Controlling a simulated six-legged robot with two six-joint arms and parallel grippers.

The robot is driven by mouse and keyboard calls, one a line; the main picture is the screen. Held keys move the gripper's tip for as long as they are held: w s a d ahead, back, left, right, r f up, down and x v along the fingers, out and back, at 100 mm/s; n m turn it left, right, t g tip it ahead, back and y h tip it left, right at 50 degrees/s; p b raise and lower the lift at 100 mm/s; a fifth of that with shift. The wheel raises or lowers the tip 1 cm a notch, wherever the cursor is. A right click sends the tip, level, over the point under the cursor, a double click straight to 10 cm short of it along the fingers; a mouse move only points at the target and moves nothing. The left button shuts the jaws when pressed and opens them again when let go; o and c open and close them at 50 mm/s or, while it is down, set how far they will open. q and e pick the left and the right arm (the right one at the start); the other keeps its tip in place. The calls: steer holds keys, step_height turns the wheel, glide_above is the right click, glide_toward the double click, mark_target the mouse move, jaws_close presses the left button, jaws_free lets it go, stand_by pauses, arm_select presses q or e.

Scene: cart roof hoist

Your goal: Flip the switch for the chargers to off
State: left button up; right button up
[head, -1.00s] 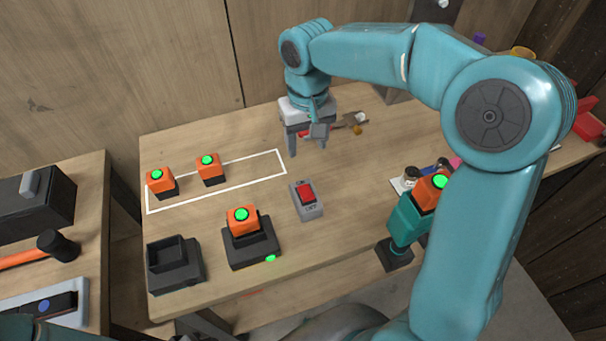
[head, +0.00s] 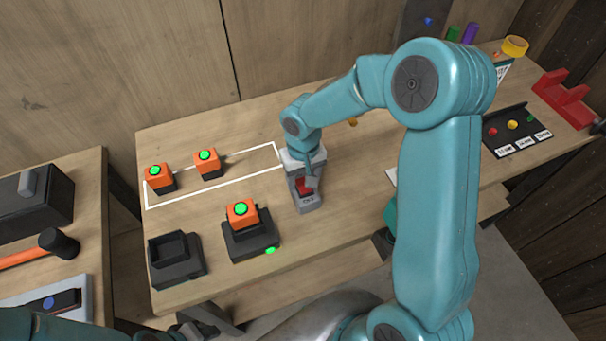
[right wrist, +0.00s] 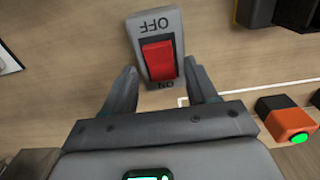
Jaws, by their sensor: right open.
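The charger switch (head: 307,200) is a grey box with a red rocker, on the table right of the chargers. In the right wrist view the red rocker (right wrist: 159,62) lies between an OFF label and an ON label. I cannot tell which end is pressed. My right gripper (head: 303,178) is over the switch's far end. In the right wrist view its open fingers straddle the ON end, with nothing gripped. One black charger (head: 262,250) holds an orange battery (head: 242,214) and shows a green light. The other charger (head: 190,270) is empty. A part of my left arm shows at the lower left edge.
A black tray (head: 515,140) with coloured pieces and a red holder (head: 562,100) are at the right. A hammer (head: 58,244) lies on the left table.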

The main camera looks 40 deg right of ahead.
steer(key=shift+w+a+f, duration=0.15)
steer(key=shift+a+f, duration=0.05)
steer(key=shift+f, duration=0.05)
steer(key=shift+d, duration=0.1)
steer(key=shift+s, duration=0.2)
steer(key=c, duration=0.5)
steer(key=shift+w, duration=0.1)
steer(key=c, duration=0.6)
steer(key=shift+o, duration=0.2)
steer(key=t+b, duration=0.1)
steer(key=b, duration=0.5)
steer(key=t+b, duration=0.2)
steer(key=b, duration=0.4)
steer(key=shift+s+f+t+h+b, duration=0.1)
steer(key=shift+s+t+h+b, duration=0.2)
steer(key=shift+h, duration=0.1)
steer(key=shift+r+b, duration=0.25)
steer(key=shift+b, duration=0.05)
steer(key=shift+r, duration=0.1)
